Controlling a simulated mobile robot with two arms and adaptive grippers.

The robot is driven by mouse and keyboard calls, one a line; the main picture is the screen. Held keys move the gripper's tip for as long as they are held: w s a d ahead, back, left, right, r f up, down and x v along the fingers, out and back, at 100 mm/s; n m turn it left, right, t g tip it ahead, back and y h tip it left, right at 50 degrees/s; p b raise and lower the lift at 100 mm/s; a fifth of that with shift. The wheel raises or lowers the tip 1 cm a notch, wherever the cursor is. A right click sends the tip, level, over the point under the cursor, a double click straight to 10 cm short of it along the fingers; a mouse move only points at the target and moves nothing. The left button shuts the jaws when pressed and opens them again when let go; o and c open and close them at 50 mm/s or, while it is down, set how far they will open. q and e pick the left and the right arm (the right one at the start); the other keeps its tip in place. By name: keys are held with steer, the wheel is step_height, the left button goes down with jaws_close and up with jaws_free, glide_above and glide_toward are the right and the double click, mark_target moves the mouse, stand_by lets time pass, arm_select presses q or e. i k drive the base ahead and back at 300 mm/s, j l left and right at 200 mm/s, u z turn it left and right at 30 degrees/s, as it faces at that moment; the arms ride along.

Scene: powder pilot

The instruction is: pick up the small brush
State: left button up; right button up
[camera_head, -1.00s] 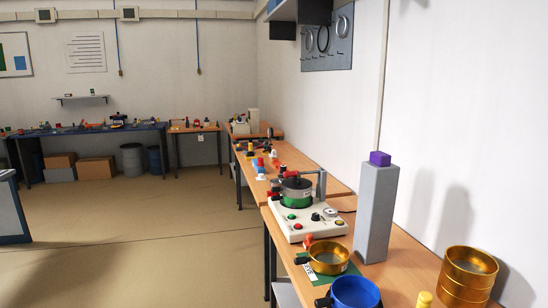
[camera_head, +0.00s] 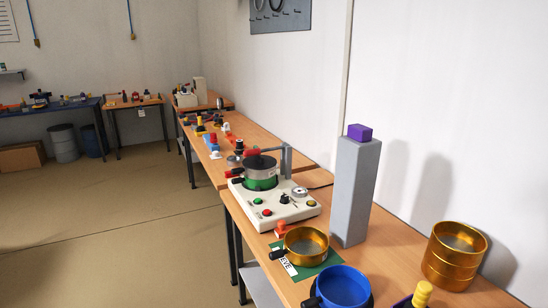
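No brush can be made out for certain. A yellow knobbed handle (camera_head: 422,294) stands at the bottom edge above a dark purple part that is cut off; I cannot tell what it belongs to. A small orange-red object (camera_head: 281,230) lies on the near bench (camera_head: 385,262) between the white machine and the brass sieve; its kind is unclear. Neither of my grippers is in view.
A brass sieve (camera_head: 306,241) sits on a green mat, with a blue bowl (camera_head: 342,287) in front. A white machine (camera_head: 275,204), a grey column (camera_head: 355,190) with a purple block (camera_head: 360,132), and stacked brass sieves (camera_head: 454,256) occupy the bench. Open floor (camera_head: 110,225) lies left.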

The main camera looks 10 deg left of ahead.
mark_target(227, 129)
steer(key=i+j+u, duration=0.55)
steer(key=i+u, duration=0.2)
steer(key=i, duration=0.2)
steer(key=i+u, duration=0.4)
steer(key=i, duration=0.15)
steer(key=i+j+z, duration=0.25)
steer(key=i+z, duration=0.15)
steer(key=i, duration=0.4)
steer(key=i+j+z, duration=0.4)
steer(key=i, duration=0.4)
steer(key=i+j+z, duration=0.4)
steer(key=i+j, duration=0.3)
steer(key=k+j, duration=0.05)
